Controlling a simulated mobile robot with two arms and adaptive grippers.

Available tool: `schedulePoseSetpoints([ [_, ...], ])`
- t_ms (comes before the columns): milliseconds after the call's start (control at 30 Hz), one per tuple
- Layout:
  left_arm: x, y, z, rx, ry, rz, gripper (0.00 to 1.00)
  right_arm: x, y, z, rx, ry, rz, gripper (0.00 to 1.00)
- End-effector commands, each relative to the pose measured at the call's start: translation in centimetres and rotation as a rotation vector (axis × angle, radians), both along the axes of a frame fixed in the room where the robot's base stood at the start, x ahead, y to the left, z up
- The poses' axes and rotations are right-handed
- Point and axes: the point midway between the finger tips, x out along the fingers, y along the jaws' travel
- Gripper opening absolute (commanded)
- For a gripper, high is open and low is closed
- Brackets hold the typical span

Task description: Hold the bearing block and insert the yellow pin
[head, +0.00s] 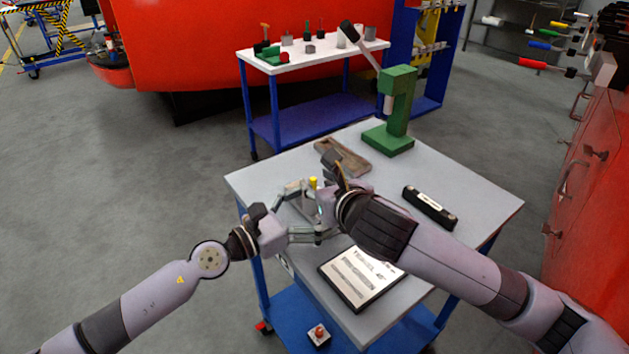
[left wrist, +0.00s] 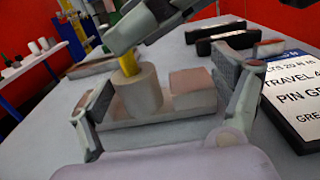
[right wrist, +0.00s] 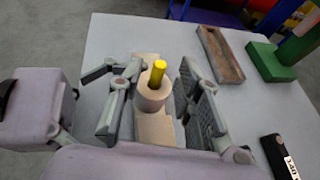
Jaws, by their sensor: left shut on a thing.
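The pale bearing block (left wrist: 160,132) is on the table, with a round boss (right wrist: 152,98) standing up from it. The yellow pin (right wrist: 158,72) stands upright in the top of the boss; how deep it sits I cannot tell. The pin's top also shows in the head view (head: 313,183). My left gripper (left wrist: 165,95) is shut on the block, with a finger at each end. My right gripper (right wrist: 163,104) is over the block, its fingers spread apart on either side of the boss and pin, touching neither as far as I can see.
The grey table (head: 262,178) also holds a brown tray (head: 350,160), a green press (head: 398,110), a black bar-shaped item (head: 430,207) and a framed text sheet (head: 358,280). A white-topped bench (head: 300,60) stands behind.

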Motion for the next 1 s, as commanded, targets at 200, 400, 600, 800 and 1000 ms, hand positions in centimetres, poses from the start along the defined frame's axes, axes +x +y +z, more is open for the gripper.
schedulePoseSetpoints([
  [200, 0.0, 0.0, 0.0, 0.002, -0.001, -0.001, 0.38, -2.8, -1.1, 1.3, 0.000, -0.001, 0.000, 0.32],
  [400, 0.0, 0.0, 0.0, 0.002, -0.001, -0.001, 0.38, -3.7, -1.5, 1.6, -0.001, 0.001, -0.001, 0.32],
  [600, 0.0, 0.0, 0.0, 0.002, -0.001, -0.001, 0.38, -3.7, -1.5, 1.6, 0.000, 0.001, -0.001, 0.32],
  [800, 0.0, 0.0, 0.0, 0.002, -0.001, -0.001, 0.92, -3.7, -1.5, 1.6, 0.000, 0.001, 0.000, 0.32],
  [1000, 0.0, 0.0, 0.0, 0.001, -0.001, 0.000, 1.00, -3.7, -1.5, 1.6, 0.000, 0.001, 0.000, 0.32],
])
